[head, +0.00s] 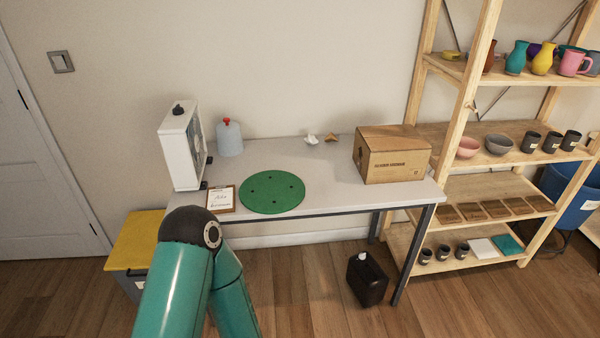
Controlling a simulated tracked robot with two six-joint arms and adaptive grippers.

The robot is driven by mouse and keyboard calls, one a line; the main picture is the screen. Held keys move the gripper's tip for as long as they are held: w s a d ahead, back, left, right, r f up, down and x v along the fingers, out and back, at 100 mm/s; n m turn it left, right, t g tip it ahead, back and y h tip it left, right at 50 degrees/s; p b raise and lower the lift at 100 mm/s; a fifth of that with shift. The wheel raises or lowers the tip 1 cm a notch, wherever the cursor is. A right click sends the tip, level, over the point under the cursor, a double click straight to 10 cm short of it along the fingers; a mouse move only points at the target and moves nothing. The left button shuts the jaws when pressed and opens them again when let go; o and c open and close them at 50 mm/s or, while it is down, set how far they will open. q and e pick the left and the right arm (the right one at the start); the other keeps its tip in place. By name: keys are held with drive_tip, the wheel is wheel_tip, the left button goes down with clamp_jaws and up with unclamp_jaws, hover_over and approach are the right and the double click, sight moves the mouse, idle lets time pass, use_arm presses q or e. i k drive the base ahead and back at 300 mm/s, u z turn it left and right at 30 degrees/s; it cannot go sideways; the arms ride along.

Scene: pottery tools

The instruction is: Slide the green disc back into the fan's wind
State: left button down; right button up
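The green disc (272,203) lies flat on the grey table near its front edge. It is round, with a few small dark spots. The white box fan (178,152) stands upright at the table's left end, with its grille side facing right. The disc lies to the right of the fan and nearer the front edge, apart from it. Whether the fan is running cannot be told. A teal arm of mine rises from the bottom, left of centre, and its dark joint is in front of the table's left front corner. Neither gripper is in view.
A clipboard (221,199) lies between fan and disc. A jug with a red cap (229,138) stands behind. A cardboard box (392,154) and small folded pieces (312,139) are on the table (335,180). A black canister (367,280) is below; wooden shelves (460,125) stand right.

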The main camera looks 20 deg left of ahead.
sight(272, 191)
drive_tip(key=u, duration=0.1)
drive_tip(key=i, duration=0.9)
drive_tip(key=u, duration=0.5)
